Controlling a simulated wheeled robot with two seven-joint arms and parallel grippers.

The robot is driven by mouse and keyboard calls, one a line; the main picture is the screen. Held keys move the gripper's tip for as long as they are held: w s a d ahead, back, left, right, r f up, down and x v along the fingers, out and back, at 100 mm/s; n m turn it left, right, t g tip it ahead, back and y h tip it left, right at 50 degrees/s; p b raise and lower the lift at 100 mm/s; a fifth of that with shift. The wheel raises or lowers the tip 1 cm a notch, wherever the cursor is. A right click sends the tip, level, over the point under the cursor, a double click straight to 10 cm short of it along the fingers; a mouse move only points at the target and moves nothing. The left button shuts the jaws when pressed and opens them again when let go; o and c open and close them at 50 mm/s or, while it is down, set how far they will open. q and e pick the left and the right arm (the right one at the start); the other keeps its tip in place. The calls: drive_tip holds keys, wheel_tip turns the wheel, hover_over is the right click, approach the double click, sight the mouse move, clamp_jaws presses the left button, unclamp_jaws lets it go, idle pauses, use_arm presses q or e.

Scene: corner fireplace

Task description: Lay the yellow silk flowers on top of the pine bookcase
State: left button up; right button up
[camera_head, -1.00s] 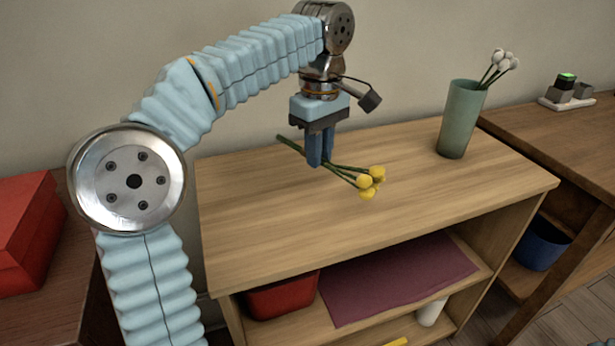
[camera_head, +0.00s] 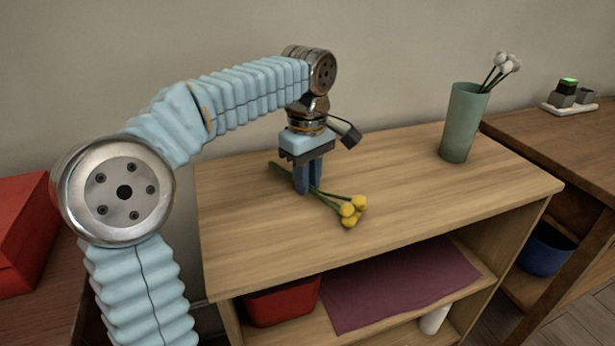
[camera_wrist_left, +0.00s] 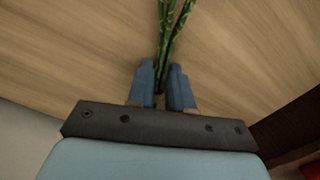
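The yellow silk flowers (camera_head: 349,211) have green stems and round yellow heads. They are at the top of the pine bookcase (camera_head: 440,195), low over its wooden surface or touching it; I cannot tell which. My left gripper (camera_head: 307,190) points down over the bookcase top with its blue fingers around the stems. In the left wrist view the stems (camera_wrist_left: 172,40) run between the close-set fingertips (camera_wrist_left: 167,82), and the flower heads are out of sight. My right gripper is not in view.
A green vase (camera_head: 463,122) with white flowers stands at the bookcase top's back right. A red bin (camera_head: 284,301) and a purple cloth (camera_head: 395,285) are on the shelf below. A red box (camera_head: 25,235) is at left. The top's front and right are clear.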

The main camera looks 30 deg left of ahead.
use_arm(q)
drive_tip(key=o, duration=0.3)
drive_tip(key=shift+r, duration=0.1)
wheel_tip(320, 180, up, 12)
drive_tip(key=p, duration=0.3)
idle(0.5)
